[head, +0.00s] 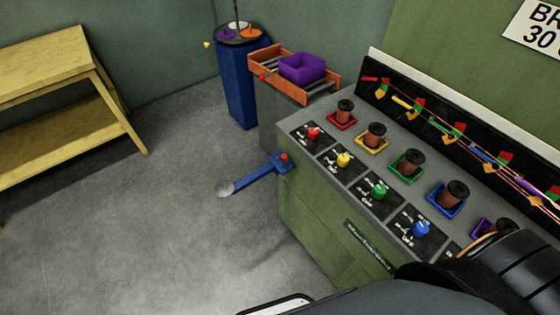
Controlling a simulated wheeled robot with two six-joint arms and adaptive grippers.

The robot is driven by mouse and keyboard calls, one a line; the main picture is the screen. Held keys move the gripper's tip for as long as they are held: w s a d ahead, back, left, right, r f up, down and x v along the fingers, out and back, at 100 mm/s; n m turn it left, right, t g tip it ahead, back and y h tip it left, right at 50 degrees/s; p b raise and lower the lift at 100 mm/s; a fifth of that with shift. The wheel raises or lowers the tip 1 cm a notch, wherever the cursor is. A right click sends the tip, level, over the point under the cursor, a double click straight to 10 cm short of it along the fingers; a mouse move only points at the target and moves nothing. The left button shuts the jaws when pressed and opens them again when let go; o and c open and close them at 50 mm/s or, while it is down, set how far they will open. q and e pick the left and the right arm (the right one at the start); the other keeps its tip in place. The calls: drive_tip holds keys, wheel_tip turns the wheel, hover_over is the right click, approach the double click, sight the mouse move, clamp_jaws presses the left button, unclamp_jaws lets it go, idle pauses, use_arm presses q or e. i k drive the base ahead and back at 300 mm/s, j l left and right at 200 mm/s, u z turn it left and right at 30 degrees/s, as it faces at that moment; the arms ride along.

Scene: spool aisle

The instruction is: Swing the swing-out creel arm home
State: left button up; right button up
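Neither of my grippers shows in the head view; dark parts of my own body fill the bottom right and hide part of the machine.
The green machine (320,225) carries several spools in coloured trays and a row of coloured knobs. Behind it stand a purple bin (302,68) on an orange-sided roller stand and a blue pedestal (238,85). A yellow bench (60,110) is at left. Grey floor between is clear.

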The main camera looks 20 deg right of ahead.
sight(225, 188)
drive_tip(key=j+z, duration=0.1)
drive_tip(key=z, duration=0.35)
drive_tip(key=i+j+z, duration=0.1)
drive_tip(key=z, duration=0.35)
drive_tip(key=j+z, duration=0.1)
drive_tip(key=z, duration=0.35)
drive_tip(key=j+z, duration=0.15)
drive_tip(key=z, duration=0.3)
drive_tip(key=j+z, duration=0.2)
drive_tip(key=j, duration=0.25)
drive_tip(key=k+j+z, duration=0.2)
drive_tip(key=j, duration=0.25)
drive_tip(key=j+z, duration=0.2)
drive_tip(key=j, duration=0.3)
drive_tip(key=k+j+z, duration=0.1)
drive_tip(key=j+z, duration=0.15)
drive_tip(key=j, duration=0.2)
drive_tip(key=k+j+z, duration=0.2)
drive_tip(key=j, duration=0.2)
drive_tip(key=k+j, duration=0.1)
drive_tip(key=j, duration=0.2)
drive_tip(key=k+j, duration=0.15)
drive_tip(key=j, duration=0.2)
